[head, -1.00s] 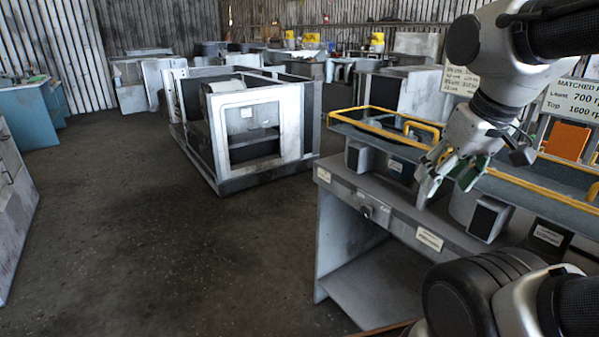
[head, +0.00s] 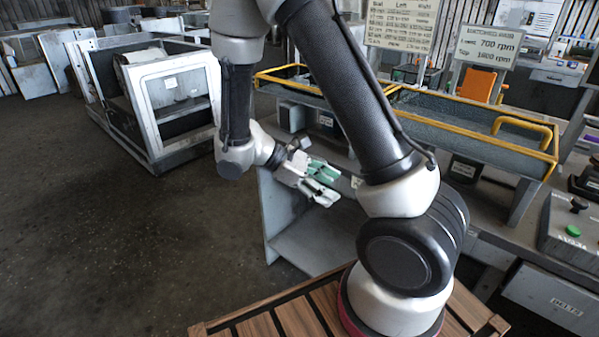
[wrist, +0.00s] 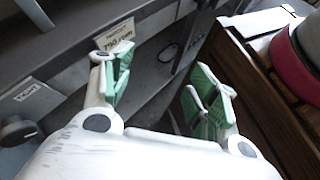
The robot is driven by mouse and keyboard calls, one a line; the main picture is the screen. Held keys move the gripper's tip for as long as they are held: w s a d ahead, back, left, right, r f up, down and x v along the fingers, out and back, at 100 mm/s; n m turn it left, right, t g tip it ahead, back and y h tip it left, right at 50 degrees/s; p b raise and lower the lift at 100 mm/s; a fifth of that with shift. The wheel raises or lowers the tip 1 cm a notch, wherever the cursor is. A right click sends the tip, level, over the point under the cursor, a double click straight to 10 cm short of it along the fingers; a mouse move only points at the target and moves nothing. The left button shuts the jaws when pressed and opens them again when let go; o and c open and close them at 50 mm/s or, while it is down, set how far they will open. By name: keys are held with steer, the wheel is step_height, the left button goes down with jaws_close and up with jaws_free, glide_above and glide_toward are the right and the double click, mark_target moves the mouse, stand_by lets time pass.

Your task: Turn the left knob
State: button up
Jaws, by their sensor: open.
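A dark round knob (wrist: 18,130) sticks out of the grey bench front at the left edge of the wrist view, below a small label (wrist: 28,91). I cannot tell for sure that it is the left knob. In the head view my arm and gripper cover that stretch of the bench front. My gripper (head: 324,182) is in front of the bench, with green finger pads. It also shows in the wrist view (wrist: 165,88), its fingers apart with nothing between them. The knob is to the left of the fingers there, apart from them.
A larger label (wrist: 113,34) is on the bench front beyond the fingers. A yellow-railed tray (head: 480,125) sits above the bench. A box with a green button (head: 573,230) is at right. Sign boards (head: 488,46) stand behind. My slatted wooden deck is below. Open floor lies left.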

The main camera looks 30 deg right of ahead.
steer(key=w+a+f+n+t+h, duration=0.1)
steer(key=w+f+n+t+h, duration=0.5)
steer(key=w+f+n, duration=0.25)
steer(key=w+a+n+t, duration=0.35)
steer(key=w+t, duration=0.25)
steer(key=w, duration=0.2)
steer(key=x, duration=0.7)
steer(key=shift+r+m, duration=0.3)
steer(key=shift+r, duration=0.2)
steer(key=c, duration=1)
